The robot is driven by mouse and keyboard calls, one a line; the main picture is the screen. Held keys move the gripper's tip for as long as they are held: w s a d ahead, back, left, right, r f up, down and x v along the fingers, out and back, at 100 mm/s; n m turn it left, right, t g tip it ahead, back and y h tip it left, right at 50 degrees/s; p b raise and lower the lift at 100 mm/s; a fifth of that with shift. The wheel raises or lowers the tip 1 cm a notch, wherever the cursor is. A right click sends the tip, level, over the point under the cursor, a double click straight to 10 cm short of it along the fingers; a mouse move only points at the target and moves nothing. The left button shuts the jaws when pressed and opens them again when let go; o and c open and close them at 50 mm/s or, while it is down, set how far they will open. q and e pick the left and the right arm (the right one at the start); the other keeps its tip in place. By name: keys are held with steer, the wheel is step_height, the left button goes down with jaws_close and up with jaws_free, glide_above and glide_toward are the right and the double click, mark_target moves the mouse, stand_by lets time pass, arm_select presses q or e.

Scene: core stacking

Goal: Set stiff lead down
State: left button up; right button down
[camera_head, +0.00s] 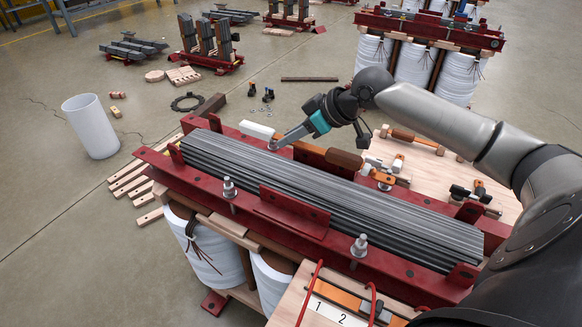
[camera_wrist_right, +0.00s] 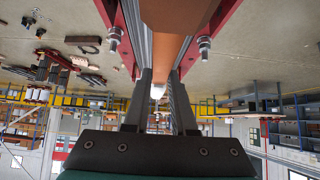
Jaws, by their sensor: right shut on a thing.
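My right gripper (camera_head: 279,143) reaches in over the far side of the core, fingers pointing down-left. In the right wrist view its two dark fingers (camera_wrist_right: 158,92) are shut on the lead. The lead there shows as a long orange-brown bar (camera_wrist_right: 178,48) with a pale end between the fingertips. In the head view a brown length (camera_head: 310,153) and a white piece (camera_head: 257,130) lie near the fingers; whether both belong to the lead is unclear. Whether the lead touches the clamp beam below cannot be told. My left gripper is not in view.
The grey laminated core (camera_head: 320,190) sits between red clamp beams (camera_head: 345,253) with upright bolts (camera_head: 229,187). White coils hang below. A wooden bench (camera_head: 433,178) with small parts stands behind. A white cylinder (camera_head: 91,126) stands on the floor at left.

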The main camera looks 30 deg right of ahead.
steer(key=shift+f+b, duration=0.85)
steer(key=shift+f, duration=1.6)
steer(key=shift+f+b, duration=0.4)
steer(key=shift+f, duration=0.5)
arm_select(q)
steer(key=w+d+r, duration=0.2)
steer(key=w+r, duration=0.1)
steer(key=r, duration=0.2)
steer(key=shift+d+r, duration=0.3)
arm_select(e)
steer(key=shift+f, duration=0.5)
steer(key=shift+f, duration=0.1)
steer(key=c, duration=0.7)
jaws_free()
steer(key=shift+c, duration=0.2)
